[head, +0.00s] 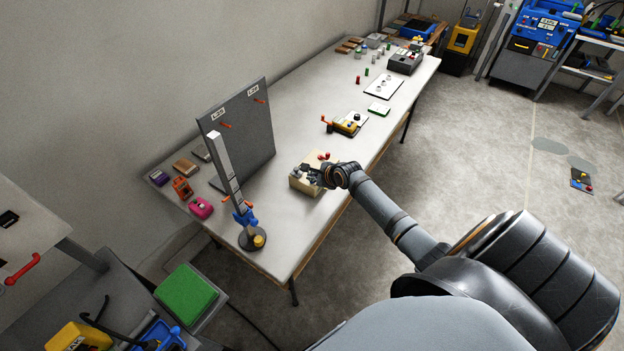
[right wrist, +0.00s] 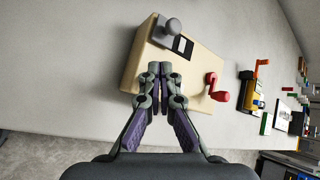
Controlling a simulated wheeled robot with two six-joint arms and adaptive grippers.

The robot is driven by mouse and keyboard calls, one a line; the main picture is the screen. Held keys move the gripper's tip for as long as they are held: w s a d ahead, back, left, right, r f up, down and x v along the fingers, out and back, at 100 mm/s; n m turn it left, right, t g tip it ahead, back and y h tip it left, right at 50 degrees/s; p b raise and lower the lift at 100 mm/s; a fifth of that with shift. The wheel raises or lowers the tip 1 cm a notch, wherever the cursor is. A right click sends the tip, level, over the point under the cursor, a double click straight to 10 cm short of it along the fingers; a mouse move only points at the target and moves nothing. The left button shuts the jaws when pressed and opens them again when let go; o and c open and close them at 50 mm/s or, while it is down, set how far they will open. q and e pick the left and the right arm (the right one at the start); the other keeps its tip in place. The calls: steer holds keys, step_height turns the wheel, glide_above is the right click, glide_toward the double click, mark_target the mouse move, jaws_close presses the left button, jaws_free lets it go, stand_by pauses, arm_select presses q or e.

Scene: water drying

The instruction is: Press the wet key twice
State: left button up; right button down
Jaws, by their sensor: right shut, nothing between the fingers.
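A beige box (head: 303,187) stands on the long table near its front edge, and it fills the upper middle of the right wrist view (right wrist: 140,60). On it, the right wrist view shows a round grey knob (right wrist: 174,26) on a grey plate, a small black and white patch (right wrist: 184,45), and a red crank (right wrist: 217,90) at the right side. No lettering is readable, so I cannot tell which part is the wet key. My right gripper (right wrist: 160,72) is shut and empty, its fingertips over the box, below the knob in that view. I cannot tell if they touch it. My left gripper is out of view.
The white table (head: 290,120) also holds a grey upright panel (head: 248,135), a tall post on a round base (head: 252,240), a yellow device with an orange handle (head: 347,124) and a white sheet (head: 384,87). Bare tabletop lies between the panel and the box.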

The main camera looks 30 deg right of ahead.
steer(key=shift+f, duration=0.2)
stand_by(0.5)
steer(key=shift+f, duration=0.25)
stand_by(0.3)
steer(key=shift+r+p, duration=0.5)
steer(key=shift+p, duration=0.6)
step_height(320, 180, up, 6)
steer(key=p, duration=0.7)
